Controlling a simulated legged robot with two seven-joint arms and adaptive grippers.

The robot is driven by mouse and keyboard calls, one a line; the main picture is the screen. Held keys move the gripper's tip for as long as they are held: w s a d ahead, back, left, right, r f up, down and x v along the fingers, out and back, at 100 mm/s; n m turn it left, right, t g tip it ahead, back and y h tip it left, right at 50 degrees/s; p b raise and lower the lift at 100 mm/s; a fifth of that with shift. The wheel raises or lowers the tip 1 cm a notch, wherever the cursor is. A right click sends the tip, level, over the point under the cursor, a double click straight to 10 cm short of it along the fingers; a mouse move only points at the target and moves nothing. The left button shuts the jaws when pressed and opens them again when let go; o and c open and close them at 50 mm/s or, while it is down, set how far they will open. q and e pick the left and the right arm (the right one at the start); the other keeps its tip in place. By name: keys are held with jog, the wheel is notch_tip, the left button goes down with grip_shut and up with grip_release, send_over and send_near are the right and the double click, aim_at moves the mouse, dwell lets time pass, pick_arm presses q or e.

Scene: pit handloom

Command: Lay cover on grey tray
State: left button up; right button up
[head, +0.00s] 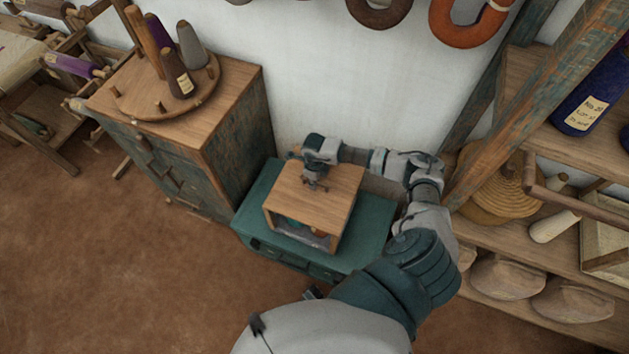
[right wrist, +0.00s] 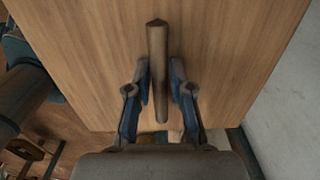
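The cover is a light wooden board (head: 335,184) with a raised bar handle, seen from above in the right wrist view (right wrist: 225,40). It tops a low box shape on the green chest. My left gripper is not seen.
The green chest (head: 255,213) has bare top around the box. A wooden cabinet (head: 232,120) with yarn cones stands at left. Shelves (head: 490,240) with baskets and wooden pieces stand at right. A white wall is behind; brown floor is clear at front left.

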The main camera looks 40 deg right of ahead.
jog(key=shift+o, duration=1.1)
notch_tip(320, 180, up, 12)
